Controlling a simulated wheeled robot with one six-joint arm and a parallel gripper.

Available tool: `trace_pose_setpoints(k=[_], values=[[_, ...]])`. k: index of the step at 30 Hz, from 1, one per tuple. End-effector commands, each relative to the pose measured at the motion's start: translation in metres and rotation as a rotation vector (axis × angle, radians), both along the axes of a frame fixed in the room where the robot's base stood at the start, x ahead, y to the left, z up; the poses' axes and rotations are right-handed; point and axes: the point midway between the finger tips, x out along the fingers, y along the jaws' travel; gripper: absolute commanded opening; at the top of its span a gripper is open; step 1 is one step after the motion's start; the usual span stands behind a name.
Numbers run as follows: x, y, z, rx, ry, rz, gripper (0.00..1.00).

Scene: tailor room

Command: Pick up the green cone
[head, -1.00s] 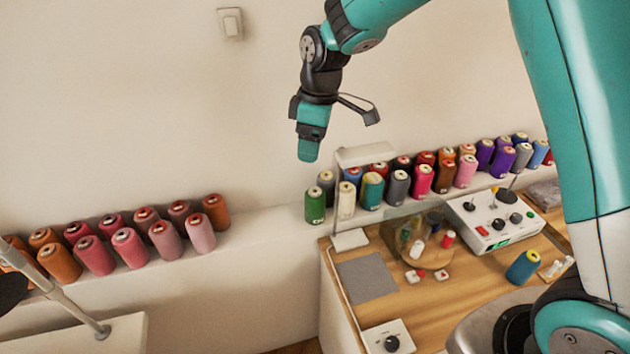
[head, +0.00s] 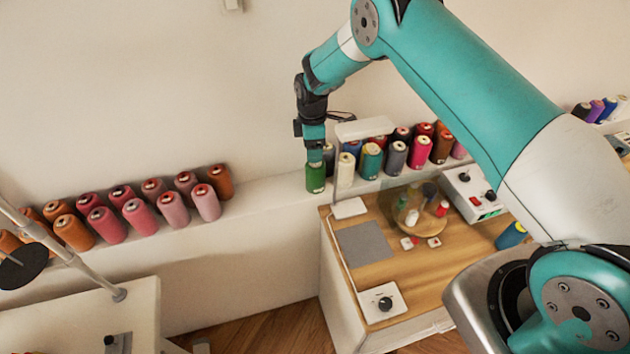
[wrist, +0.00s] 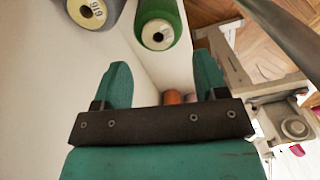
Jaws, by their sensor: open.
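The green cone (head: 316,178) stands upright on the white ledge at the left end of the row of thread cones. In the wrist view the green cone (wrist: 163,22) is at top centre, its end with the pale label and dark hole facing me. My gripper (head: 315,153) is just above the cone in the head view and hides part of its top. In the wrist view my gripper (wrist: 163,78) has its two teal fingers spread with nothing between them. The green cone lies just beyond the fingertips, roughly in line with the gap.
A grey cone (wrist: 92,12) is close on the left in the wrist view. A cream cone (head: 346,170) and several others stand right of the green one. Pink and brown cones (head: 140,216) line the left ledge. A wooden worktop (head: 440,278) is below right.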

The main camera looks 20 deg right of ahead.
Motion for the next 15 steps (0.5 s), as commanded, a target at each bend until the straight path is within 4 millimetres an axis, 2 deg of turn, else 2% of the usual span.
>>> trace_pose_setpoints(k=[1, 10, 15], values=[[0.000, 0.000, -0.009, 0.000, 0.000, 0.000, 0.66], [-0.001, -0.003, -0.027, 0.000, 0.001, -0.001, 0.66], [-0.001, -0.007, -0.055, 0.000, 0.002, -0.001, 0.66]])
